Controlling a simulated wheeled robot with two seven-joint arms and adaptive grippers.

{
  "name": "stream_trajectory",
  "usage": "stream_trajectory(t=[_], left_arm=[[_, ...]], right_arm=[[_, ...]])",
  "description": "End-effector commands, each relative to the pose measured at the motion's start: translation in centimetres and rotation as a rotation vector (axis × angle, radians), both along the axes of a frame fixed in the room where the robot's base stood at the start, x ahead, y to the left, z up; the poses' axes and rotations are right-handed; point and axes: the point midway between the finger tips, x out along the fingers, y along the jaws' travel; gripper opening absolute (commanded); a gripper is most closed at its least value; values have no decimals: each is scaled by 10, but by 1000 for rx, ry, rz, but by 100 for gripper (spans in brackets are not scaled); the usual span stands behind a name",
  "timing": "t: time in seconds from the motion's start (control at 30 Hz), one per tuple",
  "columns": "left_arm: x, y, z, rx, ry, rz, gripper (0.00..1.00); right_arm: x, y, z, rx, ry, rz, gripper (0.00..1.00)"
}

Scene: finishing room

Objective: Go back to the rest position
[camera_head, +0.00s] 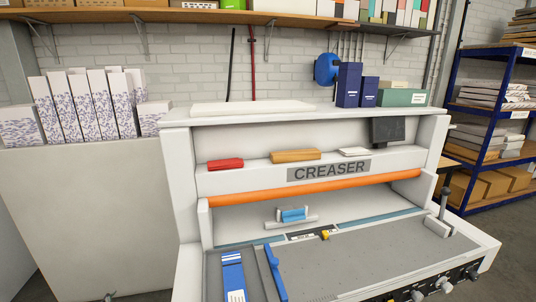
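Neither of my grippers shows clearly in the head view. A small dark tip (110,297) pokes in at the bottom edge on the left, in front of the grey panel; it is too small to tell what it is. The creaser (245,184) fills the middle and right, with an orange bar (315,188) across its opening. A blue and white packet (233,277) lies on its grey bed (350,266), beside a blue guide (275,272). A light blue block (293,215) sits on a pale bar inside the opening.
Red (225,165), yellow (295,156) and white pieces lie on the creaser's ledge. Blue boxes (348,85) stand on its top. Patterned boxes (102,103) stand on a pale cabinet (85,215) at left. A blue rack (447,110) stands at right, and a wooden shelf (190,16) runs above.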

Motion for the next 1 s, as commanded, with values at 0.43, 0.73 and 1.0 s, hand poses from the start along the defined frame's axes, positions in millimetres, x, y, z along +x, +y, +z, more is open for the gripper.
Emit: stream_trajectory(t=[0.43,0.73,1.0], left_arm=[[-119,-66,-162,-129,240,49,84],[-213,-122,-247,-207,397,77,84],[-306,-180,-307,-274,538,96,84]], right_arm=[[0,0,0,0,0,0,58],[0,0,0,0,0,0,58],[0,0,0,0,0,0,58]])
